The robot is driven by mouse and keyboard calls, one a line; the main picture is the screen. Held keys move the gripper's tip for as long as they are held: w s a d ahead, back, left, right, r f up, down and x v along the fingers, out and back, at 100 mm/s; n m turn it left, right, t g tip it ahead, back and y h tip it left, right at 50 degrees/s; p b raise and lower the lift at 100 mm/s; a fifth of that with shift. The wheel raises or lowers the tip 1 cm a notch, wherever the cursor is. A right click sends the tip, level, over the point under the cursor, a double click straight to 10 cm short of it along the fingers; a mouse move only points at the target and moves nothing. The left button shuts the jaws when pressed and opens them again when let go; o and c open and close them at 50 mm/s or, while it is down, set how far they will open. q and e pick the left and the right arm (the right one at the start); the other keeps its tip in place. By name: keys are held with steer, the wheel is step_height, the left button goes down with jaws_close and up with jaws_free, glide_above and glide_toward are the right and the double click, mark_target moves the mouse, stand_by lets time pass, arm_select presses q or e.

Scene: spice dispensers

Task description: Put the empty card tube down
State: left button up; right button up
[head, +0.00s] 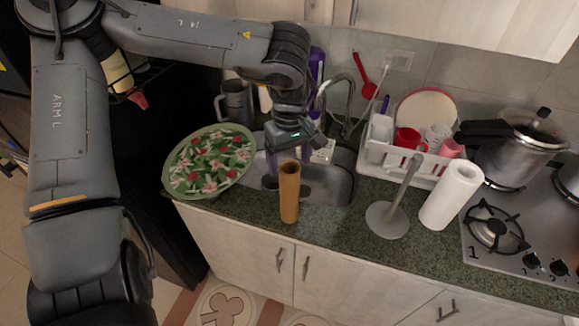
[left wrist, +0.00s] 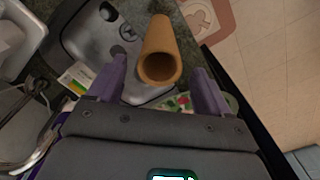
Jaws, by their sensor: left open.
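The empty card tube (head: 289,191) is a brown hollow cylinder standing upright on the green counter in front of the sink. In the left wrist view the tube (left wrist: 159,52) shows its open end towards me, beyond and between my finger tips. My left gripper (head: 292,147) is over the sink, just behind and above the top of the tube. In the left wrist view the left gripper (left wrist: 160,90) is open with nothing between its purple fingers. The tube appears clear of both fingers. My right gripper is not in view.
A floral plate (head: 211,160) lies left of the sink (head: 335,185). A paper towel holder (head: 388,218) with a bare rod and a white paper roll (head: 452,195) stand to the right. Behind them is a dish rack (head: 408,165); a stove (head: 520,235) and pot are far right.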

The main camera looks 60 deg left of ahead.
arm_select(q)
step_height(320, 180, up, 9)
stand_by(0.4)
stand_by(0.4)
